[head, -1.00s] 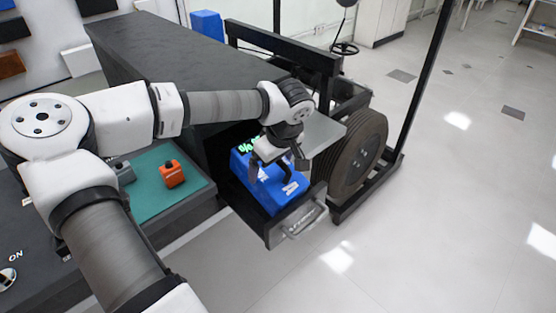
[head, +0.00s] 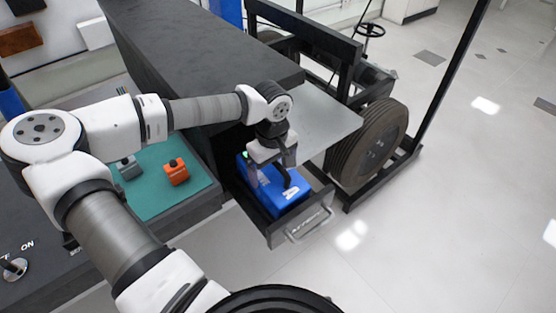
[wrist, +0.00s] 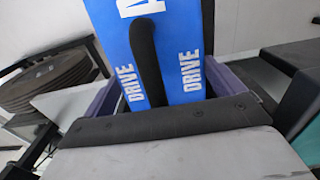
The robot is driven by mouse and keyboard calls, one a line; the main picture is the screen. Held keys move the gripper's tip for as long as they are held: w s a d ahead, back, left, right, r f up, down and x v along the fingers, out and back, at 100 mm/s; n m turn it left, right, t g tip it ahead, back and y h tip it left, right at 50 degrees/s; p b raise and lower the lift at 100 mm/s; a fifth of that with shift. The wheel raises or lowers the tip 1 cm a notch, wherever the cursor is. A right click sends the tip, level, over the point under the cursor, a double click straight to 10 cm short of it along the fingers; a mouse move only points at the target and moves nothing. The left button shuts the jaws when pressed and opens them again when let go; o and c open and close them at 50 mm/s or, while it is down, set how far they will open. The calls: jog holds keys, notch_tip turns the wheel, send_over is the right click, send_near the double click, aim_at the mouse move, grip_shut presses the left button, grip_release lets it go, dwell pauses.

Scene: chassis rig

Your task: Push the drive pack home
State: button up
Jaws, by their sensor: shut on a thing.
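The blue drive pack (head: 285,199) sits in an open drawer-like tray (head: 283,233) below the dark chassis top. The pack has a black handle on it and also fills the upper middle of the wrist view (wrist: 172,50), with white "DRIVE" lettering. My gripper (head: 272,170) reaches down over the pack, with one finger on each side, and is shut on it. The pack's inner end is partly hidden by my gripper and the chassis. How far the pack is seated cannot be seen.
A grey plate (head: 322,120) and a large dark wheel (head: 372,148) stand close to the right of my gripper. The black chassis top (head: 200,62) is behind it. An orange block (head: 177,172) and a grey block (head: 129,168) lie on a green mat (head: 154,200). Open floor lies right.

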jog(key=shift+s+f, duration=0.15)
jog(key=shift+f, duration=0.3)
jog(key=o, duration=1.7)
jog(key=shift+a+f, duration=0.1)
jog(key=shift+f, duration=0.15)
jog(key=r, duration=0.6)
jog(key=r+b, duration=0.1)
jog(key=r, duration=0.5)
jog(key=shift+w+r, duration=0.2)
jog(key=shift+r, duration=0.1)
